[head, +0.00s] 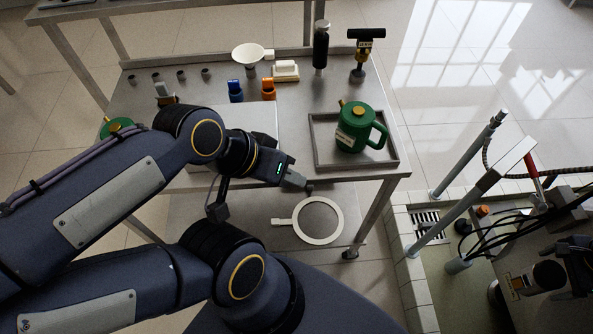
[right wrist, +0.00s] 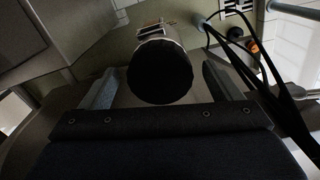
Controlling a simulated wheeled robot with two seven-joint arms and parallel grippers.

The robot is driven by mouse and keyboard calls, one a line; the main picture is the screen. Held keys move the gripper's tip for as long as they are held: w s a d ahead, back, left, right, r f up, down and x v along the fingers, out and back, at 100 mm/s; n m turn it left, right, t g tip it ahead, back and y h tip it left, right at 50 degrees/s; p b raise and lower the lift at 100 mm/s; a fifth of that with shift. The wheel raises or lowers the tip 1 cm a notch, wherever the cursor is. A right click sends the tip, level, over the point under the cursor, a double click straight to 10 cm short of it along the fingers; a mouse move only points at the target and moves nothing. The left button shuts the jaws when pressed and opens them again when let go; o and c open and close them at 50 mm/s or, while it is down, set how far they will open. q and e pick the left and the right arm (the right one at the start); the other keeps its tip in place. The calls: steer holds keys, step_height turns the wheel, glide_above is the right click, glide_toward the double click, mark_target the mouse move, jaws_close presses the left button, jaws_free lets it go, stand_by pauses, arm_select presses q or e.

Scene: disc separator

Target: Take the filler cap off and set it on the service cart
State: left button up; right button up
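A black round cap (right wrist: 160,72), which looks like the filler cap, sits on a fitting with a pale labelled band. It also shows in the head view (head: 548,276) at the lower right, on the machine. My right gripper (right wrist: 160,85) is open, with one finger on each side of the cap and a visible gap at both sides. The steel service cart (head: 220,102) stands at the upper middle of the head view. My left gripper (head: 304,186) hangs over the cart's front edge; its finger gap is not clear.
The cart holds a green pitcher (head: 358,128) in a grey tray (head: 318,146), a white funnel (head: 250,52), a black bottle (head: 321,46) and several small items. A white ring (head: 337,226) lies on its lower shelf. Pipes (head: 455,185) and dark cables surround the machine.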

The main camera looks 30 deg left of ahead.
steer(key=c, duration=1)
steer(key=shift+c, duration=0.2)
steer(key=n, duration=0.3)
steer(key=shift+s+n, duration=0.1)
steer(key=shift+n, duration=0.2)
steer(key=shift+n, duration=0.5)
steer(key=shift+f+n, duration=0.1)
steer(key=shift+n, duration=0.9)
steer(key=shift+a, duration=0.1)
